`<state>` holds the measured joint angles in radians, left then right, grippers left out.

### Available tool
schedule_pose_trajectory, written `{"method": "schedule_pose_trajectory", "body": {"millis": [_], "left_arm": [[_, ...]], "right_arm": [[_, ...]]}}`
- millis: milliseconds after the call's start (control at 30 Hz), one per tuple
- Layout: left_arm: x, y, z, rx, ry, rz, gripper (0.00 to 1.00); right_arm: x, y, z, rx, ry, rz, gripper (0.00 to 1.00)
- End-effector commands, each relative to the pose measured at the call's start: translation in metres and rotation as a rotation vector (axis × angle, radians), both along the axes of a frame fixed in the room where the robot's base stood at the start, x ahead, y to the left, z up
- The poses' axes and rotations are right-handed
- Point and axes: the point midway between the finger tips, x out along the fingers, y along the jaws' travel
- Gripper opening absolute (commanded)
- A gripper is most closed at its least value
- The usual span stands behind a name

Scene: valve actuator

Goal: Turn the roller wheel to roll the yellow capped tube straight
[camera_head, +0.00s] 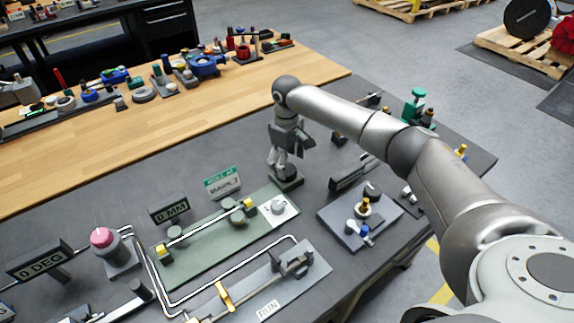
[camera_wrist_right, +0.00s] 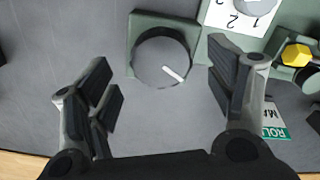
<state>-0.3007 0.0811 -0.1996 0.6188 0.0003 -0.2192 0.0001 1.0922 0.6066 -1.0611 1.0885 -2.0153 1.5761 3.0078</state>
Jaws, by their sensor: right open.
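The roller wheel, a round dark grey knob with a white mark, sits on a square dark green base in the right wrist view (camera_wrist_right: 160,58). In the head view its base (camera_head: 288,183) stands at the far right corner of the green plate, partly hidden by my gripper. My right gripper (camera_head: 281,162) points down over the wheel, open, with its fingers apart on either side and nothing between them. The tube (camera_head: 205,224) is thin and pale with yellow caps and lies along the green plate; a yellow cap shows in the wrist view (camera_wrist_right: 296,54). My left gripper is out of view.
A "0 MM" display (camera_head: 170,209) and a green-and-white label sign (camera_head: 222,183) stand behind the plate. A white numbered dial (camera_head: 278,208) is near the wheel. A grey plate with small knobs (camera_head: 347,238) lies to the right.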

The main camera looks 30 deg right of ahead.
Motion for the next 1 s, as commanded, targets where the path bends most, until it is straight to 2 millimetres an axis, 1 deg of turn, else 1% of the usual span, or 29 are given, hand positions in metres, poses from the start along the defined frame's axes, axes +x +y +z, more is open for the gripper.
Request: {"method": "schedule_pose_trajectory", "body": {"millis": [33,133,200,300,400,500,633,1000], "left_arm": [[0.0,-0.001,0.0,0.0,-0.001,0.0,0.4],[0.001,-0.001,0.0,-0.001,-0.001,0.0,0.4],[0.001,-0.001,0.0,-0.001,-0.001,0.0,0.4],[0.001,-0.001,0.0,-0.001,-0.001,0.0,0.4],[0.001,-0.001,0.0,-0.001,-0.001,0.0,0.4],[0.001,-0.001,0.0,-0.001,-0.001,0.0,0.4],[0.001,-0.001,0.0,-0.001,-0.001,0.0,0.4],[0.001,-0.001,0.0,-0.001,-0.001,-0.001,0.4]], "right_arm": [[0.001,0.001,0.01,0.003,-0.003,0.001,0.77],[0.001,0.001,0.028,0.003,-0.003,0.0,0.77],[0.001,0.001,0.045,0.004,-0.005,0.0,0.77],[0.001,0.0,0.065,0.002,-0.005,0.0,0.77],[0.001,0.0,0.08,0.001,-0.003,-0.001,0.77],[0.001,0.0,0.091,0.001,-0.003,-0.001,0.77],[0.0,0.0,0.096,0.0,-0.001,-0.001,0.77],[0.001,0.0,0.097,0.0,-0.001,-0.001,0.77]]}}
